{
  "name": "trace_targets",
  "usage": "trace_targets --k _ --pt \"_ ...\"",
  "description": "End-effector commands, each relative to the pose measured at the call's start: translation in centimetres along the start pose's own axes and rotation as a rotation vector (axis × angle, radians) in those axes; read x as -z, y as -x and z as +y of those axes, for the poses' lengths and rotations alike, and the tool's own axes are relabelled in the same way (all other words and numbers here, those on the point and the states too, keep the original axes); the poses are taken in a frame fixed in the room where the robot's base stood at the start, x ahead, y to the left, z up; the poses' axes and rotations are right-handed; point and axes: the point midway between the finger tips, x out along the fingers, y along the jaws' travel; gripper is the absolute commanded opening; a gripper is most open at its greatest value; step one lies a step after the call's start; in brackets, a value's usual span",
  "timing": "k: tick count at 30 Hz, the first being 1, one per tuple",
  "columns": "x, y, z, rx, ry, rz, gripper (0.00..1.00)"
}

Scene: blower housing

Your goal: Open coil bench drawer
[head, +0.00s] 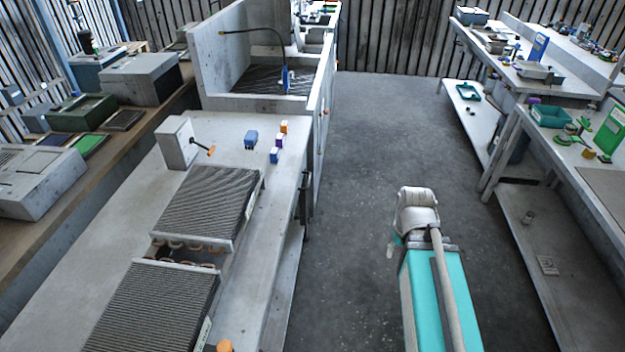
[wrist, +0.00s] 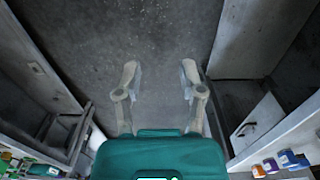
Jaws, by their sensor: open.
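The coil bench (head: 240,125) runs along the left of the head view, with two dark finned coils (head: 205,200) lying on it. Its aisle side is seen nearly edge-on there, with a dark upright part (head: 306,185) on it. In the wrist view a pale front panel (wrist: 262,113) with a small dark handle (wrist: 245,130) shows at the right; it looks shut. My gripper (wrist: 160,75) is open and empty over the floor, to the left of that handle and apart from it. In the head view the gripper's fingers are not clearly seen behind my arm.
Small orange, purple and blue blocks (head: 279,141) and a grey box with an orange-tipped crank (head: 178,143) stand on the bench. Dark floor (head: 370,150) lies clear between it and the right-hand workbench (head: 560,135), which has a low shelf (head: 540,235).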

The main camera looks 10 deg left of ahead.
Motion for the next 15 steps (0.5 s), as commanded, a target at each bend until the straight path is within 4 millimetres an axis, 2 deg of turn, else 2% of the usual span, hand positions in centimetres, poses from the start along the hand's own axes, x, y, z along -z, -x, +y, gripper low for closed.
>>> trace_targets --k 15 --pt "0.45 -0.43 -0.24 0.014 0.000 0.004 0.51"
